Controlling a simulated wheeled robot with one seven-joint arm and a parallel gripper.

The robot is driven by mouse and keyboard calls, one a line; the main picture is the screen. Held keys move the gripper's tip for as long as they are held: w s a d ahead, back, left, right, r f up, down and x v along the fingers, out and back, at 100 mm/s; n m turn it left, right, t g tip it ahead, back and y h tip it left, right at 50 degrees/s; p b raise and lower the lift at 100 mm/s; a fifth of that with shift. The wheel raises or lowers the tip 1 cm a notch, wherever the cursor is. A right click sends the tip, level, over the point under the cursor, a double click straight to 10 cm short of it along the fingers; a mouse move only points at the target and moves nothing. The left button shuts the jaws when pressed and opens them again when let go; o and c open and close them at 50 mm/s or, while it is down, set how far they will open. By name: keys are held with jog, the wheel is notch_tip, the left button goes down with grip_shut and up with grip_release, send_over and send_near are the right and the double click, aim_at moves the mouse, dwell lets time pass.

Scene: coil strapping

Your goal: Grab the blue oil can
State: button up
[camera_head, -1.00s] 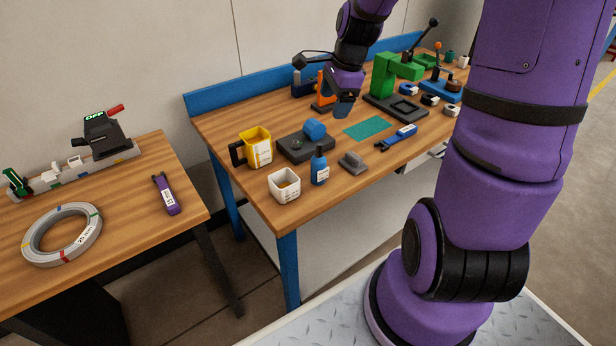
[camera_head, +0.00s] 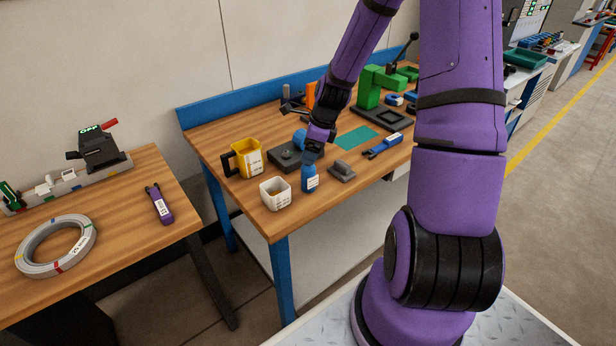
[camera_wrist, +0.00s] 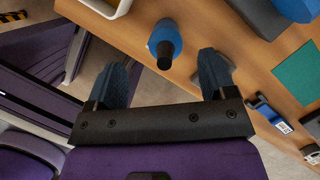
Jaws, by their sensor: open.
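The blue oil can (camera_head: 310,180) is a small upright bottle with a dark cap and a white label, near the front edge of the blue-legged workbench (camera_head: 240,205). My gripper (camera_head: 314,150) is just above and behind it in the head view and covers its top. In the wrist view the oil can (camera_wrist: 165,40) shows from above, its dark cap towards me. My open gripper (camera_wrist: 163,80) has one finger on each side, with the can beyond and between the fingertips. The fingers appear apart from it.
A white cup (camera_head: 275,194) stands close left of the can, and a grey block (camera_head: 342,172) close right. Behind are a dark box (camera_head: 285,156) and a yellow mug (camera_head: 246,158). A teal mat (camera_head: 356,138) and a blue tool (camera_head: 383,146) lie farther right.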

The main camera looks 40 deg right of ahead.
aim_at(308, 172)
jog(key=shift+d+x, duration=0.2)
jog(key=shift+x, duration=2.5)
jog(key=c, duration=1.4)
jog(key=shift+o, duration=0.2)
jog(key=shift+w+r, duration=0.1)
jog(key=shift+r, duration=0.05)
